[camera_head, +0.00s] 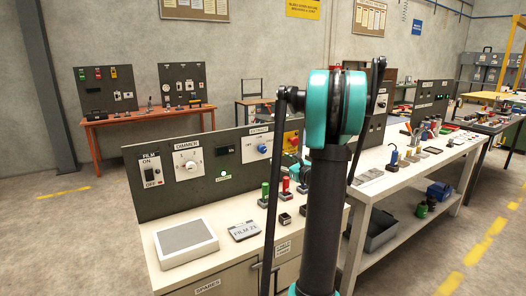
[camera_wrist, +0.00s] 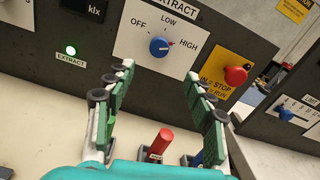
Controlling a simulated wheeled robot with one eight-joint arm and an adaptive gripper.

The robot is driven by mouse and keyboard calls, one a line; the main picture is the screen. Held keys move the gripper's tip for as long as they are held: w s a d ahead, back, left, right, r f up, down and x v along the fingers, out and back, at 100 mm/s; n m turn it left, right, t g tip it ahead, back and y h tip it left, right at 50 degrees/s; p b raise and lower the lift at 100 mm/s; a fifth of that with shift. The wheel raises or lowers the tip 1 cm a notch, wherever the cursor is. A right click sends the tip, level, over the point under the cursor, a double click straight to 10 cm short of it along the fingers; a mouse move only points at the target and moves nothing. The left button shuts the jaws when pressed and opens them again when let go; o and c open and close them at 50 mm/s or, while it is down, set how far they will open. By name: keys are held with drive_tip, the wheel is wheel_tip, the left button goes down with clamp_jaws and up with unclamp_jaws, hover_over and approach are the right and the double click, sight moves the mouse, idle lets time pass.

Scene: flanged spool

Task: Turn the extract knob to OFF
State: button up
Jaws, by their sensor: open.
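The extract knob (camera_wrist: 159,46) is a blue round knob on a white plate marked OFF, LOW and HIGH, under an EXTRACT label. Its small red mark is on the right side, towards HIGH. The knob also shows in the head view (camera_head: 262,149), on the dark upright panel. My gripper (camera_wrist: 163,80) is open and empty, its green-padded fingers spread wide below the knob in the wrist view, apart from it. In the head view my arm hides most of the gripper.
A red stop button (camera_wrist: 236,76) on a yellow plate is close at the right. Red (camera_wrist: 161,142) and green upright handles stand on the bench below. A dimmer dial (camera_head: 189,164) is further left.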

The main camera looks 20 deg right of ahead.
sight(264, 150)
drive_tip(key=x, duration=1.5)
drive_tip(key=shift+a, duration=0.1)
drive_tip(key=shift+c, duration=0.6)
drive_tip(key=c, duration=1)
drive_tip(key=shift+c, duration=0.2)
